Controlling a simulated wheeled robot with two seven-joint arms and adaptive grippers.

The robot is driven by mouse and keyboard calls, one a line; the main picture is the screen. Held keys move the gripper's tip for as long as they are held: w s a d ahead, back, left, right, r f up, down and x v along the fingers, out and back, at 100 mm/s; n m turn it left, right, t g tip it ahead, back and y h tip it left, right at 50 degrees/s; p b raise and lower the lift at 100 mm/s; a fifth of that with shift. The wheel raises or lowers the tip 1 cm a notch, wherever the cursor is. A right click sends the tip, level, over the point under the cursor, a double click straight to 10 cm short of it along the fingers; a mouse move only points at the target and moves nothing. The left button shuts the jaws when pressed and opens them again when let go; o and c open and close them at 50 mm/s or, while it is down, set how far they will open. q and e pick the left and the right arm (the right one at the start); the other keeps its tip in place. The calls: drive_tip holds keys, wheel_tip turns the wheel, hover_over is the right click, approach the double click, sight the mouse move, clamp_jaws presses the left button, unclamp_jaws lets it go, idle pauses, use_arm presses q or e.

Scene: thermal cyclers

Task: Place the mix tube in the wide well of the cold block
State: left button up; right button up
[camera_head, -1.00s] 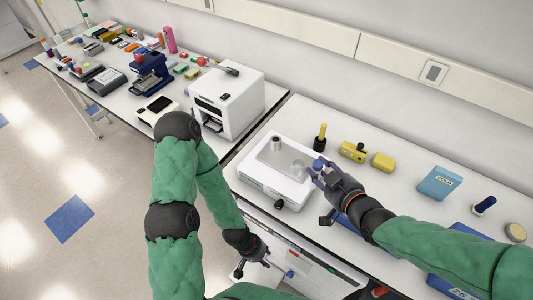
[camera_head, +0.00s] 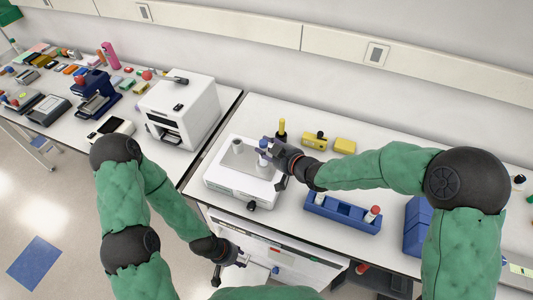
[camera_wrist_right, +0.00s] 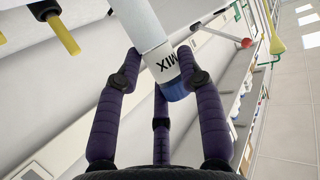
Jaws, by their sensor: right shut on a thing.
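The mix tube (camera_wrist_right: 148,38) is white with a blue cap, and "MIX" reads on its label in the wrist view. My right gripper (camera_head: 270,150) is shut on it near the cap. In the head view the tube (camera_head: 262,158) stands roughly upright over the grey top of a white unit (camera_head: 232,187), apparently the cold block. A grey cylindrical piece (camera_head: 237,147) stands on that top, left of the tube. The tube's lower end is unclear, so I cannot tell whether it is in a well. My left gripper (camera_head: 240,260) is low in front of the bench; its fingers are too small to judge.
A yellow-handled tool (camera_head: 282,129) and yellow items (camera_head: 314,141) stand behind my right gripper. A blue rack (camera_head: 328,209) with a red-capped tube (camera_head: 373,214) lies right of the unit. A white boxy machine (camera_head: 180,110) stands on the left bench.

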drive_tip(key=shift+w+a+f, duration=0.1)
drive_tip(key=shift+w+f, duration=0.3)
drive_tip(key=shift+f, duration=0.55)
drive_tip(key=shift+w+d+f, duration=0.1)
drive_tip(key=shift+w+f, duration=0.25)
drive_tip(key=shift+f, duration=0.6)
drive_tip(key=shift+w+a+f, duration=0.1)
drive_tip(key=shift+w+f, duration=0.3)
drive_tip(key=shift+f, duration=0.55)
drive_tip(key=shift+f+b, duration=0.15)
drive_tip(key=shift+b, duration=0.2)
drive_tip(key=o, duration=1.1)
drive_tip(key=shift+r, duration=0.2)
drive_tip(key=p+v, duration=0.1)
drive_tip(key=v, duration=1.1)
